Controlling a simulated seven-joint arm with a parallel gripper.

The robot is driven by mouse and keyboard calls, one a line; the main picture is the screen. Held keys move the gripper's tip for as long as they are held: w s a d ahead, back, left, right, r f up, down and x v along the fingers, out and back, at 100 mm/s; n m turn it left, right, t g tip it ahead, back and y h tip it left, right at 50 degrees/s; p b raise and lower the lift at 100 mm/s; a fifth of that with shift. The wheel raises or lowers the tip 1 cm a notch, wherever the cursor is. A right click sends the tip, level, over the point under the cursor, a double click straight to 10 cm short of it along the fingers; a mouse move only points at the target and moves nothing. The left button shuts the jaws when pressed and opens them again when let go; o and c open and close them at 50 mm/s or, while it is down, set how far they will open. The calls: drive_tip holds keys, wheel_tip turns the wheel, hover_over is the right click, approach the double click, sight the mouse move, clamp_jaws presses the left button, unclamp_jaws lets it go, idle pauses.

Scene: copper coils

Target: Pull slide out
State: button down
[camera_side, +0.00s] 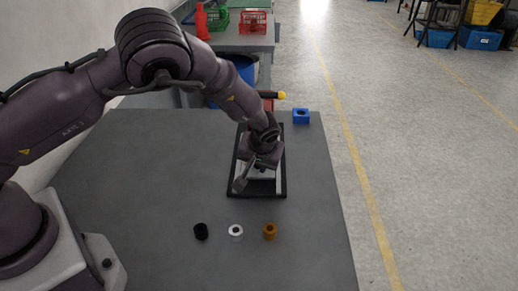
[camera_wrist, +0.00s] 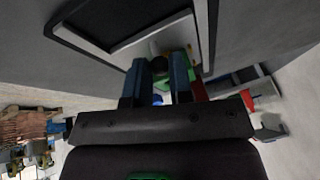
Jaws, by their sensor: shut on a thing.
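A black rectangular frame (camera_side: 284,182) lies on the grey table, with a pale slide (camera_side: 268,174) inside it. In the wrist view the slide (camera_wrist: 140,45) is a light grey panel within the dark frame rim. My gripper (camera_wrist: 161,66) is over the frame, its two fingers at the slide's edge. It is shut on a small part of the slide, which the fingers mostly hide. A dark round piece shows between the fingertips. In the side view my wrist covers the contact and much of the slide.
A black ring (camera_side: 201,231), a white ring (camera_side: 236,232) and a copper-coloured ring (camera_side: 270,231) stand in front of the frame. A blue block (camera_side: 301,116) with a hole sits at the back right. The table's left part is clear.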

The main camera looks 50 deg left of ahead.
drive_tip(key=s+d, duration=0.4)
drive_tip(key=c, duration=1)
unclamp_jaws()
drive_tip(key=shift+r, duration=0.1)
drive_tip(key=shift+r, duration=0.2)
drive_tip(key=v, duration=1.2)
drive_tip(key=shift+s+d+r, duration=0.1)
drive_tip(key=shift+d+r, duration=0.05)
